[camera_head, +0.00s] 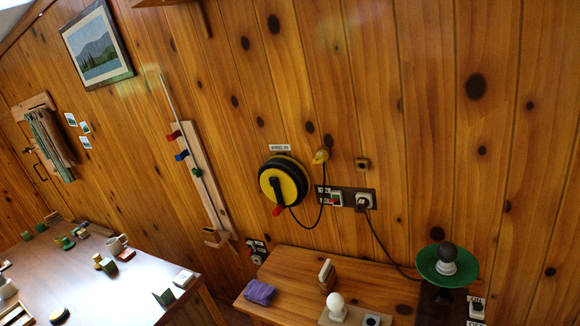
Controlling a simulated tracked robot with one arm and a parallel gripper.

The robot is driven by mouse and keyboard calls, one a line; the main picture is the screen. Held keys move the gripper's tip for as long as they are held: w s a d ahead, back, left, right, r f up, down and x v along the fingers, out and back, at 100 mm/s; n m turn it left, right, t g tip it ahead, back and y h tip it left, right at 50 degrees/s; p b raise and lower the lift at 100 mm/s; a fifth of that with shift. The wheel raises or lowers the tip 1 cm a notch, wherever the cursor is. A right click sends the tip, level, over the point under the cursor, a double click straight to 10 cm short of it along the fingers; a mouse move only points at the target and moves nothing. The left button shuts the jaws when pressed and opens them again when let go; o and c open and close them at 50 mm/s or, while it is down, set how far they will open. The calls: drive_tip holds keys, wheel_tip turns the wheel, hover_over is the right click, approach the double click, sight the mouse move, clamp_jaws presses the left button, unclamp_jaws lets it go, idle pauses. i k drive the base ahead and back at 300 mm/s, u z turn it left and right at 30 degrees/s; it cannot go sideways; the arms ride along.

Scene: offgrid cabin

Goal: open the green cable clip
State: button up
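A pale wooden board (205,190) is fixed upright, slightly tilted in the picture, on the plank wall left of centre. Three small clips sit along it: a red clip (174,135) at the top, a blue clip (182,155) below it, and the green cable clip (197,172) lowest. A thin grey cable (167,95) runs down the board past the clips. The green clip is small and dark at this distance, and I cannot tell whether it is open or shut. My gripper is not visible in this view.
A table (115,290) with small blocks and a mug stands lower left. A wooden bench (290,270) with a purple cloth (260,292), a bulb and a green-shaded lamp (447,264) is lower right. A yellow-black reel (283,184) hangs right of the board.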

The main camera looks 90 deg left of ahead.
sight(197, 173)
drive_tip(key=i, duration=1.5)
drive_tip(key=u, duration=3.65)
drive_tip(key=i, duration=1.05)
drive_tip(key=z, duration=0.05)
